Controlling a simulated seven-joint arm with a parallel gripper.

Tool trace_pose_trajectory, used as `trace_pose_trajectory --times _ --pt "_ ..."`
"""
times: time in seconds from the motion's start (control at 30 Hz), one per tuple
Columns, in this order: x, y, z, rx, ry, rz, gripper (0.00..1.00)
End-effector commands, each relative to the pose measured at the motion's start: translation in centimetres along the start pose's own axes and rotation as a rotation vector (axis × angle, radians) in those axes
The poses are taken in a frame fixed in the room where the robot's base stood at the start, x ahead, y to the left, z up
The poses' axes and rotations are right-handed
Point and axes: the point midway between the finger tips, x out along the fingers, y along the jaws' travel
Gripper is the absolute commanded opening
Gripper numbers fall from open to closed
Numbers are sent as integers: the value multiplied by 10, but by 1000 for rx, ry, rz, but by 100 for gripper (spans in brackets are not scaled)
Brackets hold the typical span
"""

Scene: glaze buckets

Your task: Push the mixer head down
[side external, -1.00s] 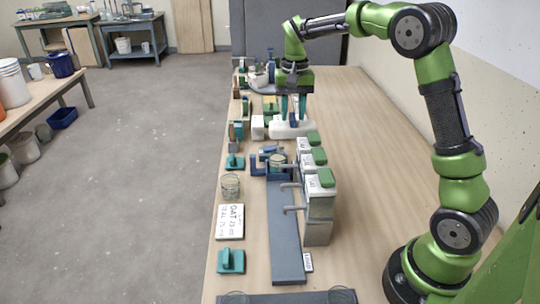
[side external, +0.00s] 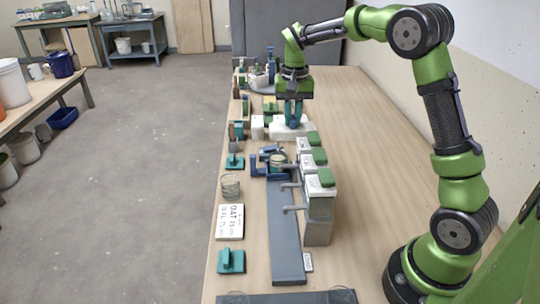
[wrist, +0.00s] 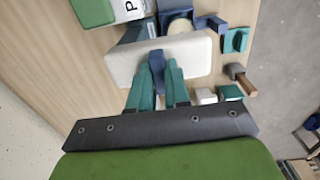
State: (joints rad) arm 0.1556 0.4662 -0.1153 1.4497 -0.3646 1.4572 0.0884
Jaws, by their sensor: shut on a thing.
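My gripper (side external: 293,121) points down at the far part of the table, its two teal fingers close together. In the wrist view my gripper (wrist: 163,72) is shut on a narrow dark blue piece (wrist: 156,60), which shows between the fingertips. This piece stands over a white, rounded block (wrist: 195,55), which looks like the mixer's body. The white block also shows in the side view (side external: 279,134), just below the fingers. Whether the blue piece is the mixer head itself or a handle on it, I cannot tell. The fingers hide part of it.
Dispensers with green lids (side external: 318,177) stand nearer on the table, beside a long grey rail (side external: 286,235). A blue holder (side external: 279,173) with a round jar is at the rail's far end. Small teal and white items line the left edge. The table's right side is clear.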

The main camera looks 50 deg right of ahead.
Motion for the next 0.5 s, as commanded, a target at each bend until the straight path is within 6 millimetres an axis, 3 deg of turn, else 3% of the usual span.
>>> trace_pose_trajectory --times 0.5 --pt "38 -1 0 -1 0 1 0"
